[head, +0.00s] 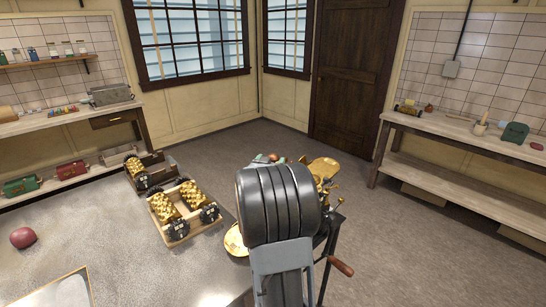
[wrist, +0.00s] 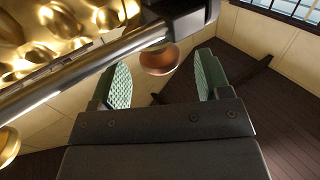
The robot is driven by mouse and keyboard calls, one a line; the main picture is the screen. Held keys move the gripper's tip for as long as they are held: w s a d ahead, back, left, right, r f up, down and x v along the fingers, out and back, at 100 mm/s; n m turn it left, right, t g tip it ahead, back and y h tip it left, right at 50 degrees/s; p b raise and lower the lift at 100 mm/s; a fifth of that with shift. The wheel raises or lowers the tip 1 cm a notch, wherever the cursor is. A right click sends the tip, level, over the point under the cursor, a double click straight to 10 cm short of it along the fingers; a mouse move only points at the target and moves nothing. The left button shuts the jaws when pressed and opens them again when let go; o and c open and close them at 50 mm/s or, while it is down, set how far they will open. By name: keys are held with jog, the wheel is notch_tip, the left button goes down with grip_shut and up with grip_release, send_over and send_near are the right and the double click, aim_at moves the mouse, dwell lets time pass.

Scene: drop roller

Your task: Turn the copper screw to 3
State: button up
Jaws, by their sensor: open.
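In the wrist view, a round copper-coloured knob (wrist: 159,60), which looks like the copper screw's head, sits below the end of a dark block on a steel bar (wrist: 90,72). My gripper (wrist: 163,68) is open, with one green ridged pad on each side of the knob and visible gaps between. I cannot tell how deep the knob lies between the pads. Large gold rollers (wrist: 60,25) show at the upper left. No number scale is readable.
A crank with a wooden handle (head: 341,266) sticks out at the machine's right. A wooden tray (head: 190,236) with brass rollers stands on the grey table (head: 120,250) at left, near a dark red ball (head: 23,237). A workbench (head: 470,135) lines the right wall; floor between is clear.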

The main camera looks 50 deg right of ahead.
aim_at(273, 158)
jog(key=shift+x, duration=1.6)
jog(key=shift+p, duration=0.3)
jog(key=c, duration=0.9)
